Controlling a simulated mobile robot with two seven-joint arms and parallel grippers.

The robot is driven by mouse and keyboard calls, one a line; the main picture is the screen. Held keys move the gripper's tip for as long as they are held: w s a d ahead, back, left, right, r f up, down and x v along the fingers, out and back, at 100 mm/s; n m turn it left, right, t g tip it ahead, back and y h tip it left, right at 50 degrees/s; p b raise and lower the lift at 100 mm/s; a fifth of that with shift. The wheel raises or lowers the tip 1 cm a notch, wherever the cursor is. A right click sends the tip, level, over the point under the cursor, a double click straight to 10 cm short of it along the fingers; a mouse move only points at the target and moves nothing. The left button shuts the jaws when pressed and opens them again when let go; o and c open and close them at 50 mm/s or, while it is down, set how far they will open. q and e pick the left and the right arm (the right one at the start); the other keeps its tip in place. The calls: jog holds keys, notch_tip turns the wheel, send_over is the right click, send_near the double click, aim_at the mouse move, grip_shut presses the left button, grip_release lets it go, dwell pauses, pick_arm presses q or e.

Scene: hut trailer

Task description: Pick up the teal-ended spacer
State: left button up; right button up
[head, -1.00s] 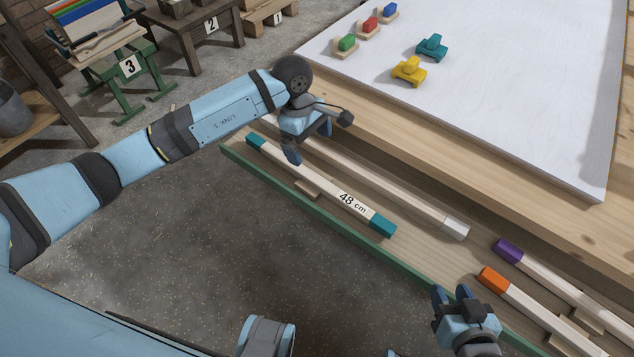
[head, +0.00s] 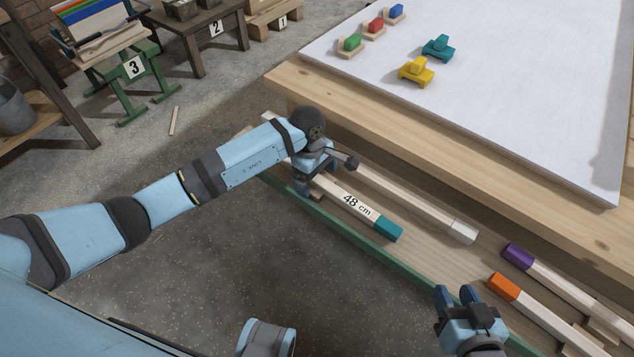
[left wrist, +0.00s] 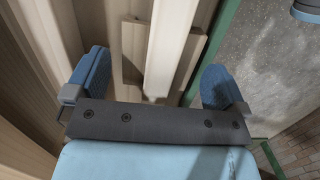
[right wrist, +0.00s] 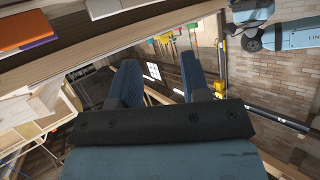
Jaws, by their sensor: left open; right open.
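The teal-ended spacer (head: 357,206) is a pale wooden bar marked "48 cm". It lies on the shelf below the white-topped table. Its near teal end shows in the head view; my left arm hides the far end. My left gripper (head: 302,188) is open over the spacer, left of the label. In the left wrist view the pale bar (left wrist: 168,45) runs between the two open fingers (left wrist: 150,88). I cannot tell whether they touch it. My right gripper (head: 458,298) is open and empty, in front of the shelf near the orange-ended bar (head: 505,287).
A white-ended bar (head: 420,205) lies behind the spacer, close to it. A purple-ended bar (head: 518,256) lies to the right. A green edge (head: 345,237) runs along the shelf front. The table edge (head: 450,150) overhangs behind. Toy-like blocks stand on the white top (head: 520,90).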

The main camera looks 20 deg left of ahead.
pick_arm(q)
jog(key=shift+f, duration=0.35)
jog(key=c, duration=1.2)
pick_arm(e)
jog(key=shift+w+a+r, duration=0.1)
jog(key=shift+w+r, duration=0.15)
jog(key=shift+r, duration=0.25)
